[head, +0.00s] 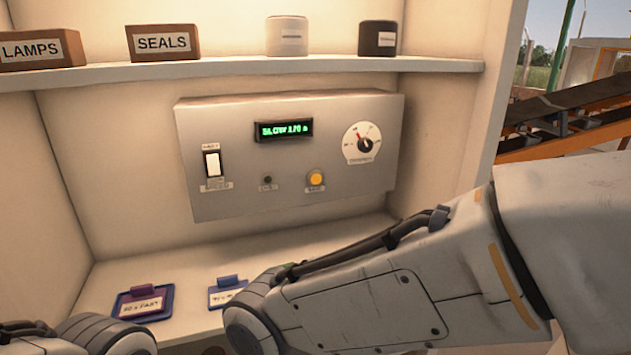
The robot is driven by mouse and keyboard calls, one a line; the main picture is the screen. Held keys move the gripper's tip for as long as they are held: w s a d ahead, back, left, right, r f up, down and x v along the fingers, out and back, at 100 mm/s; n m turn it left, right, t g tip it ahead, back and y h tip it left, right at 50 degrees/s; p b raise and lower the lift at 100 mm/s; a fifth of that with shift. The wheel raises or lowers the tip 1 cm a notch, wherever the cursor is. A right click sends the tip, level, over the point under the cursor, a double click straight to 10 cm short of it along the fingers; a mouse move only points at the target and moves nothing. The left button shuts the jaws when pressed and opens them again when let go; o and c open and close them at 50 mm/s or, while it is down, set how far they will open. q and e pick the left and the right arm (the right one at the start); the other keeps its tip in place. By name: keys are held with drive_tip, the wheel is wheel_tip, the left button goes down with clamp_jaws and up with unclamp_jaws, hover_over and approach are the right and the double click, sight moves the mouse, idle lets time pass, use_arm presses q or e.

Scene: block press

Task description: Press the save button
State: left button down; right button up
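A grey control panel (235,125) is mounted on the back wall of the cabinet. On its lower right part is a round yellow button (315,177) with a small label (315,189) under it, which looks like "SAVE" but is blurred. My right arm reaches in from the right and ends below the panel, apart from the button. My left arm shows only at the bottom left edge. Both grippers are out of sight, below the frame or behind my arm links. The button is unobstructed.
The panel also has a white rocker switch (212,164), a green-lit display (284,130), a small dark round part (267,179) and a dial (362,143). Two blue-edged cards (143,303) (227,291) lie on the lower surface. Boxes labelled LAMPS (40,49) and SEALS (162,42) stand on the shelf (290,66).

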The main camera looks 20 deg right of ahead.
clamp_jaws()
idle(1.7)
